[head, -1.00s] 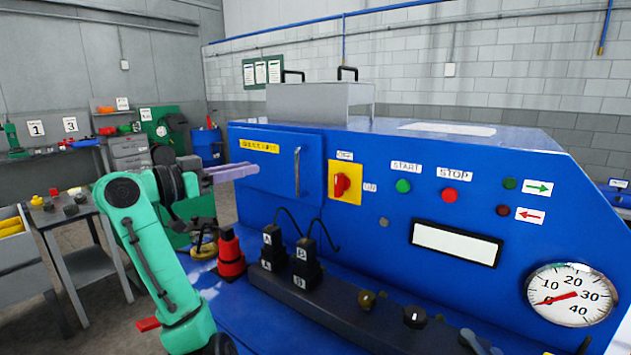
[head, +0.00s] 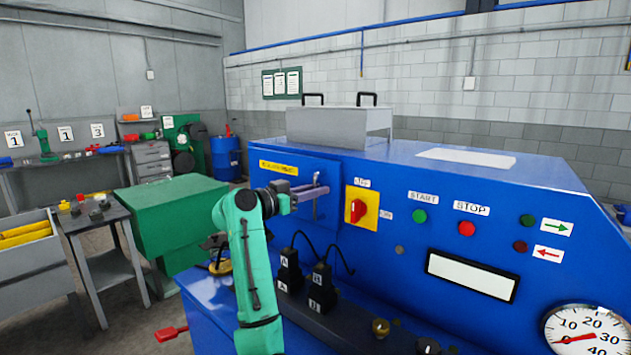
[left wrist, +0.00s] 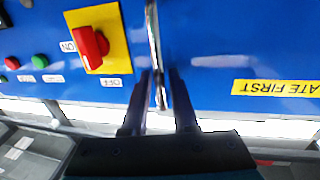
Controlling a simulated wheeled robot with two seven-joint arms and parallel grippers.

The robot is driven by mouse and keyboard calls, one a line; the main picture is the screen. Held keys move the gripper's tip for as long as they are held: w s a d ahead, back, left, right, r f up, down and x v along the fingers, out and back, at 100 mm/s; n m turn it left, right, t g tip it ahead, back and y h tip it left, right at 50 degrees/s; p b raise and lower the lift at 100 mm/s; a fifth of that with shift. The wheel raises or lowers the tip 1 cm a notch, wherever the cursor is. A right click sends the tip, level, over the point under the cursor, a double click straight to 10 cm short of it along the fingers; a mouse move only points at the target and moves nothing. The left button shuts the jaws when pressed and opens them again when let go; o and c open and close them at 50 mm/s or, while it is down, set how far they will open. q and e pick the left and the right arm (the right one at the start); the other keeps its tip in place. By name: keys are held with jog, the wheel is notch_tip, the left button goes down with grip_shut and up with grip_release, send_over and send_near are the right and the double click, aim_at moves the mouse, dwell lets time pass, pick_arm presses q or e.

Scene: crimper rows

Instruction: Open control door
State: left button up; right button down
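The control door is a blue panel (head: 328,174) with a yellow label (head: 279,167) on the machine's left front; it looks shut. Its upright metal handle (head: 316,212) is partly hidden by my left gripper in the head view. My left gripper (head: 322,191) is at the handle. In the left wrist view the open left gripper (left wrist: 158,84) has one dark finger on each side of the handle (left wrist: 154,40), with gaps visible. The door (left wrist: 215,55) fills the area right of the handle there. My right gripper is in neither view.
Right of the door is a red rotary switch (head: 358,210) on a yellow plate, with a green start button (head: 419,216) and red stop button (head: 466,228). Below stand black plugs (head: 322,287) with cables. A green cabinet (head: 170,215) stands left of the machine.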

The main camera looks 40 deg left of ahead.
pick_arm(q)
grip_shut()
dwell(1.5)
